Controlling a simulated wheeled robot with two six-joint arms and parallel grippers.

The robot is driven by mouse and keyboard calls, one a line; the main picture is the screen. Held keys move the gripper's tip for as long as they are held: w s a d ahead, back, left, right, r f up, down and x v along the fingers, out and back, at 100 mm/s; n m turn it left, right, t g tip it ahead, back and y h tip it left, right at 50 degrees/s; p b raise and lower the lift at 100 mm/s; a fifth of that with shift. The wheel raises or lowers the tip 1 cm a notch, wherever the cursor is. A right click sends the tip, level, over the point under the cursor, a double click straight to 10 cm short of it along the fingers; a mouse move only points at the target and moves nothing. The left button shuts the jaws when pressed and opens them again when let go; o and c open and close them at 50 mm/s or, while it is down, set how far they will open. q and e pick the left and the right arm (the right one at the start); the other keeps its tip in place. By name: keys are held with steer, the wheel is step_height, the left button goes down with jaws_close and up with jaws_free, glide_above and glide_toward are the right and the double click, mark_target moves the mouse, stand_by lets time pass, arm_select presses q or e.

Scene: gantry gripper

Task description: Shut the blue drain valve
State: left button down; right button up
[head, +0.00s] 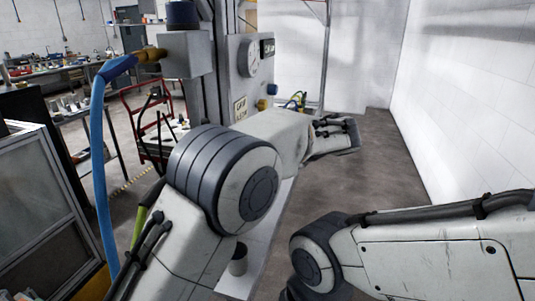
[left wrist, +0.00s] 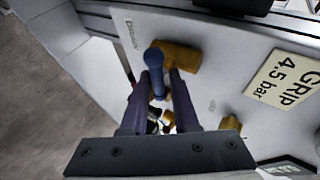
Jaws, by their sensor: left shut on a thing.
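The blue drain valve handle (left wrist: 154,58) shows in the left wrist view, beside a brass valve body (left wrist: 182,57) on a pale panel marked "DRAIN". My left gripper (left wrist: 162,78) has its two dark purple fingers on either side of the blue handle and is shut on it. The handle's lower part is partly hidden between the fingers. In the head view my left forearm reaches towards the panel, and its gripper cannot be made out. My right arm comes in from the right edge of the head view; its gripper is out of sight.
A "GRIP 4.5 bar" label (left wrist: 290,78) and another brass fitting (left wrist: 230,122) are close to the valve. In the head view, a gauge (head: 251,58) is on the panel and a blue hose (head: 98,150) hangs at the left. Open floor (head: 385,170) lies to the right.

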arm_select(q)
steer(key=shift+f, duration=0.1)
steer(key=c, duration=0.7)
jaws_free()
steer(key=shift+d, duration=0.1)
